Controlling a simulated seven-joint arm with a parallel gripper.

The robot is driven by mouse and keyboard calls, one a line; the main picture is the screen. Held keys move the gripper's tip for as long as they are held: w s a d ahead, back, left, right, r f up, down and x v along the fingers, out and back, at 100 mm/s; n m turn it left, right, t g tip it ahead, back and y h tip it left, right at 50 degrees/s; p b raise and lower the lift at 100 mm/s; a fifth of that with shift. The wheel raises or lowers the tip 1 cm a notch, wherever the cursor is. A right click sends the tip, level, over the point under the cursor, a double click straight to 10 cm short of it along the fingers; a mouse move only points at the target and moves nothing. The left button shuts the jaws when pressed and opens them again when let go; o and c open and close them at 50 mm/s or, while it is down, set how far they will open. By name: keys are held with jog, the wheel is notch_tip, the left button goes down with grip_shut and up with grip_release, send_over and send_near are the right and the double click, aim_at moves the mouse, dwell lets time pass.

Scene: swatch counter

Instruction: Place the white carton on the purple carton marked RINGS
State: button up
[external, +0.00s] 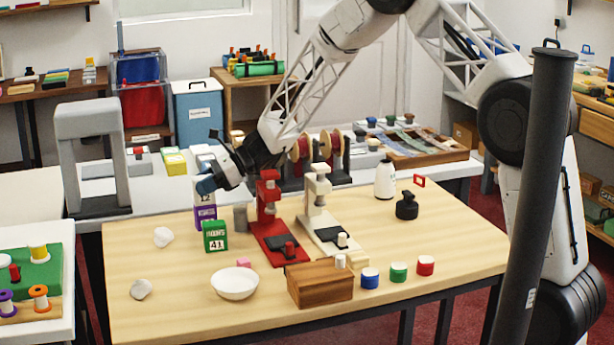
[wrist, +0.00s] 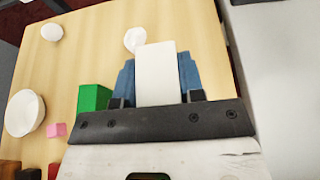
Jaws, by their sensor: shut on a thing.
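The white carton (wrist: 156,72) is upright between the two blue fingers of my gripper (wrist: 157,88) in the wrist view, and the fingers are shut on it. In the external view my gripper (external: 207,186) is at the left of the table, directly above the purple carton (external: 204,215), which has a white label near its top. The purple carton is hidden in the wrist view.
A green carton (external: 215,236) marked 41 stands just in front of the purple one. A grey cylinder (external: 241,217) and a red press (external: 270,220) stand to the right. A white bowl (external: 235,284) and white lumps (external: 163,237) lie nearer the front left, with bare wood between.

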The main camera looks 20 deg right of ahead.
jog(key=o, duration=0.9)
jog(key=shift+o, duration=0.2)
jog(key=shift+r, duration=0.1)
jog(key=v, duration=1.2)
jog(key=shift+d, duration=0.1)
